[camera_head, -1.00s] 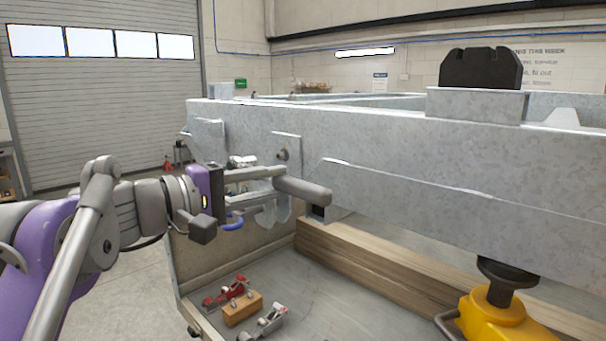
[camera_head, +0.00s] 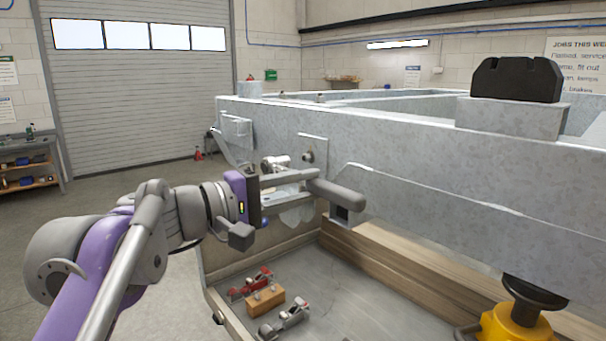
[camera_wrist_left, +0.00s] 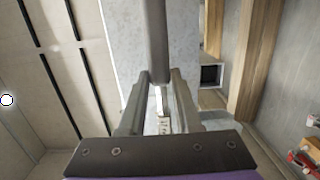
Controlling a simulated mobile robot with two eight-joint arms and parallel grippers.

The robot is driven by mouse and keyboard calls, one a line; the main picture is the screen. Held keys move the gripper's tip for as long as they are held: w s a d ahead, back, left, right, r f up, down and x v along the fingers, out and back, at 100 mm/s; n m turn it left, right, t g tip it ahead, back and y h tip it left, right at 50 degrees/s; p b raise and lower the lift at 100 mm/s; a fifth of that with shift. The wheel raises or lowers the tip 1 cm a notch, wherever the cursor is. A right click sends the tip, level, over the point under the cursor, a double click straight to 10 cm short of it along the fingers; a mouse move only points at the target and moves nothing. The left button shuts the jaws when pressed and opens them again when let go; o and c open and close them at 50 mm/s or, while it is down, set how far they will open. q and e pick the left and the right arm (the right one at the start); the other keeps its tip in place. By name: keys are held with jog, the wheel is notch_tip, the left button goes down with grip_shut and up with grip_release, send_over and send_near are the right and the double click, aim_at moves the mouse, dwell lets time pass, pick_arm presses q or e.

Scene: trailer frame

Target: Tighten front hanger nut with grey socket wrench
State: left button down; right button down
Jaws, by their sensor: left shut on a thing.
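My left gripper (camera_head: 300,181) is shut on a grey tool with a thick round handle (camera_head: 338,194), which looks like the grey socket wrench. The handle sticks out past the fingers to the right, in front of the trailer frame (camera_head: 400,145). In the left wrist view the grey bar (camera_wrist_left: 154,45) runs up from between the fingers (camera_wrist_left: 160,95). A bolt or nut (camera_head: 307,155) shows on a hanger plate (camera_head: 313,143), just above the fingers. A silver cylindrical part (camera_head: 275,163) shows behind the gripper. I cannot tell whether the socket touches any nut. My right gripper is out of view.
A timber beam (camera_head: 400,255) lies under the frame. A yellow stand (camera_head: 515,325) is at the lower right. Floor at the left is clear.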

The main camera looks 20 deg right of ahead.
pick_arm(q)
jog(key=shift+w+r, duration=0.2)
jog(key=shift+r, duration=0.05)
jog(key=shift+w+f, duration=0.2)
jog(key=shift+w+d+f, duration=0.1)
jog(key=shift+w+d, duration=0.05)
jog(key=shift+d, duration=0.1)
jog(key=shift+s+d, duration=0.2)
jog(key=shift+d, duration=0.8)
jog(key=shift+w+d+r+p, duration=0.15)
jog(key=shift+d+r+p, duration=0.1)
jog(key=shift+p, duration=0.15)
jog(key=shift+w+d+f, duration=0.25)
jog(key=shift+w+d, duration=0.05)
jog(key=shift+w, duration=0.2)
jog(key=shift+s+r, duration=0.1)
jog(key=shift+s, duration=0.2)
jog(key=shift+w, duration=0.1)
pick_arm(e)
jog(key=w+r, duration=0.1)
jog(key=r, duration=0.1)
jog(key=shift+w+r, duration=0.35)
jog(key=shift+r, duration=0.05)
